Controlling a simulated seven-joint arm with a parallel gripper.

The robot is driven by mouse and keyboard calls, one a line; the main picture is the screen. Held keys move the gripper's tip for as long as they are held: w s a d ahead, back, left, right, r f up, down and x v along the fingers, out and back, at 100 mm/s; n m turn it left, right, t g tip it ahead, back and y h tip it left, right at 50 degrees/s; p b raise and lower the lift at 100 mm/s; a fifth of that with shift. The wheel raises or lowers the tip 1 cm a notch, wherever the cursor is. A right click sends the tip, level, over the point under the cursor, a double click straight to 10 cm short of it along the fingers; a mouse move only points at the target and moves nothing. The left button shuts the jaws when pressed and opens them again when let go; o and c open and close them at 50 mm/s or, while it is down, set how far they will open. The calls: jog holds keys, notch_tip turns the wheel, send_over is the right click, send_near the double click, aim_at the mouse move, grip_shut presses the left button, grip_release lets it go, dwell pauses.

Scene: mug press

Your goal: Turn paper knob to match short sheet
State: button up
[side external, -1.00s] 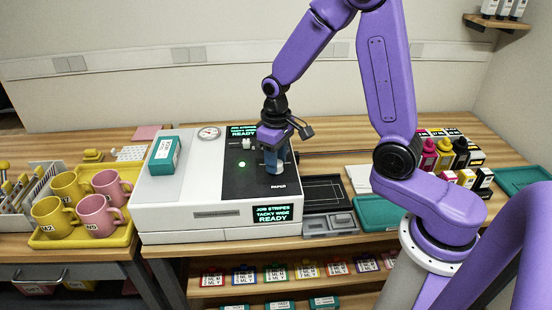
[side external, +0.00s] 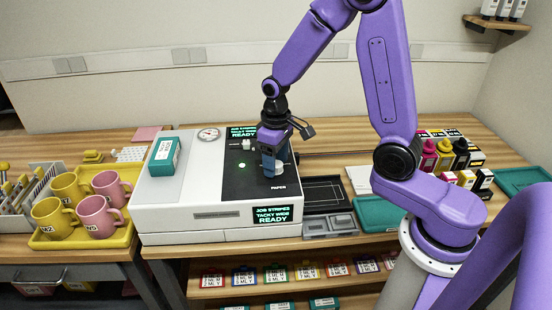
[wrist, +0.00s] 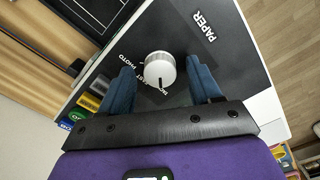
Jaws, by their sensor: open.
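The white paper knob (wrist: 160,68) sits on the printer's black panel beside the word PAPER. A dark line on its face points toward the bottom of the wrist view, near partly hidden lettering; PHOTO is readable on the same side. My gripper (wrist: 160,66) is open, with one blue finger on each side of the knob and visible gaps between. In the side view my gripper (side external: 270,166) is low over the panel and partly hides the knob (side external: 282,169). The printer (side external: 180,215) has a lit front display (side external: 271,215) reading JOB STRIPES, TACKY WIDE, READY. I cannot identify a short sheet.
A teal box (side external: 164,156) and a round gauge (side external: 208,134) are on the printer top. A yellow tray (side external: 60,243) of mugs stands left. A black tray (side external: 322,192) and a teal tray (side external: 378,213) are right, with ink bottles (side external: 444,154) beyond.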

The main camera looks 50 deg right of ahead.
jog(key=shift+r, duration=0.1)
notch_tip(320, 180, up, 17)
jog(key=shift+r, duration=0.15)
dwell(0.4)
jog(key=s+a+f+n, duration=0.1)
jog(key=s+f+n, duration=0.3)
jog(key=s, duration=0.8)
jog(key=s+a+f+n, duration=0.2)
jog(key=s+f+n, duration=0.3)
jog(key=s, duration=0.7)
jog(key=shift+s+n, duration=0.2)
jog(key=shift+n, duration=0.4)
